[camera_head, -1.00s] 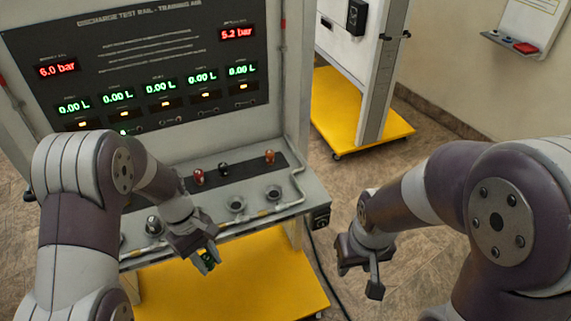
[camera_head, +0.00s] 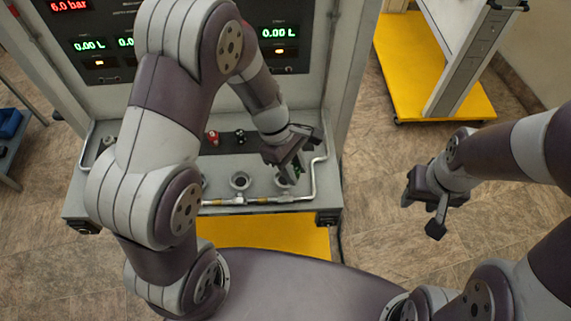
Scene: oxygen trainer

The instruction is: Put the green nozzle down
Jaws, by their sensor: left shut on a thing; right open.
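My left gripper (camera_head: 292,169) is over the shelf of the test rail, near its right end. It is shut on the green nozzle (camera_head: 299,168), of which only a small dark green part shows between the fingers. A round grey socket sits just below the gripper, partly covered by it. I cannot tell whether the nozzle touches the socket or the shelf. My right gripper (camera_head: 422,210) is open and empty, off to the right of the rail above the floor.
A red nozzle (camera_head: 213,138) and a black nozzle (camera_head: 240,137) stand on the dark strip at the back of the shelf. An open grey socket (camera_head: 240,180) is left of my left gripper. A pipe (camera_head: 314,178) runs along the shelf's right edge. A yellow-based cart (camera_head: 405,65) stands back right.

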